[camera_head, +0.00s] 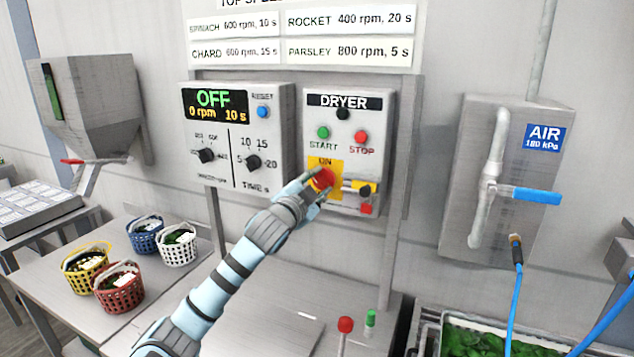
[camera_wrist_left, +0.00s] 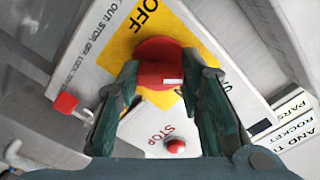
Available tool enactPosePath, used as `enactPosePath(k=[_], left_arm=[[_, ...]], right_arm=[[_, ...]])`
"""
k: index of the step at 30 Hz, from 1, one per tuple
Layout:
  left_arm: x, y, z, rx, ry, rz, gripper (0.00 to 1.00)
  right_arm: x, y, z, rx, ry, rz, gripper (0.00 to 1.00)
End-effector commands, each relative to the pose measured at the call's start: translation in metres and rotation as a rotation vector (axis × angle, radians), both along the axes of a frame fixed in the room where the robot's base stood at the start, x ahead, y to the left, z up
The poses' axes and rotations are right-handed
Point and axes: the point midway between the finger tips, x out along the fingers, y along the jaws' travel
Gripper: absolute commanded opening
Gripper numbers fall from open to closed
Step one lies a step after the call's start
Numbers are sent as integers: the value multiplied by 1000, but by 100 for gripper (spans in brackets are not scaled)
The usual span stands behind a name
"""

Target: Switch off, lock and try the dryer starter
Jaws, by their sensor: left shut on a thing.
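The dryer starter (camera_head: 313,115) is a grey wall box labelled DRYER, with a green START button (camera_head: 323,132) and a red STOP button (camera_head: 361,137). Below them is a red rotary switch (camera_head: 323,179) on a yellow plate with ON at its top. My left gripper (camera_head: 318,190) is shut on this switch. In the left wrist view both fingers (camera_wrist_left: 160,85) flank the red switch (camera_wrist_left: 160,50). A white mark on it lies on the side away from the word OFF. A small red block (camera_head: 366,209) sits at the starter's lower right. My right gripper is not in view.
Left of the starter is a control panel (camera_head: 232,170) reading OFF, 0 rpm, 10 s. An air box (camera_head: 460,190) with a blue-handled valve (camera_head: 537,196) is on the right. Several baskets stand on the left table. A red-topped lever (camera_head: 345,325) stands below.

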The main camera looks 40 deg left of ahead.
Motion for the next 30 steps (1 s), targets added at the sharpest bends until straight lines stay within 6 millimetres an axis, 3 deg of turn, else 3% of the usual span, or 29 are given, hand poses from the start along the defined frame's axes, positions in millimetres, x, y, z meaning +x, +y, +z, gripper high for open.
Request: enactPosePath(k=[18,30], left_arm=[[0,0,-1,-541,-172,0,6],[0,0,0,-758,-241,1,6]], right_arm=[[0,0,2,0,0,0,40],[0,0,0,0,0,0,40]])
